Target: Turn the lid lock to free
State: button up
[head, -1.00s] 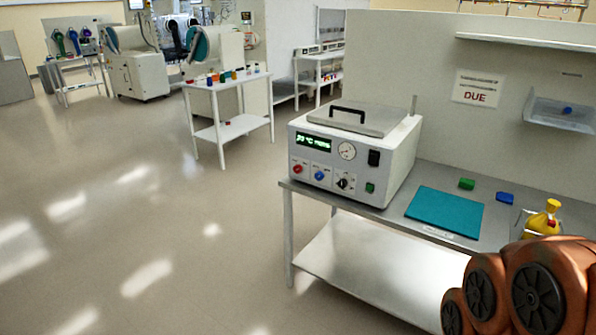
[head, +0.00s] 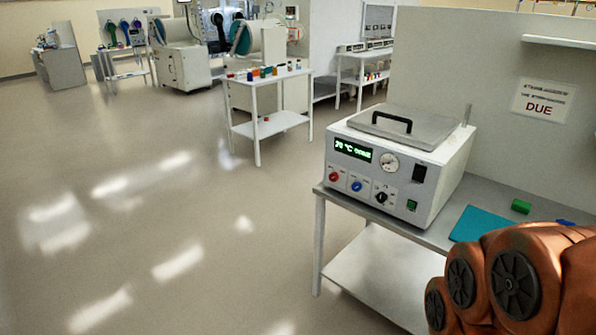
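A white box-shaped unit (head: 405,165) stands on the left end of a steel bench in the head view. Its grey lid (head: 405,126) with a black handle (head: 391,121) lies closed on top. The front panel has a green display (head: 353,150), a round gauge (head: 389,163), a red knob (head: 333,177), a blue knob (head: 357,186), a black pointer knob (head: 381,198), a black switch (head: 419,173) and a green button (head: 411,205). I cannot tell which control is the lid lock; the labels are too small to read. My gripper is not in view.
The bench (head: 335,193) carries a teal mat (head: 470,224) and a green block (head: 521,206). My orange-brown arm covers the lower right. A white side table (head: 270,128) with small bottles stands behind. The floor (head: 150,230) at left is clear. A "DUE" sign (head: 543,101) hangs on the partition.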

aim_at(333, 177)
jog(key=u, duration=0.65)
jog(key=i, duration=1.2)
jog(key=u, duration=0.4)
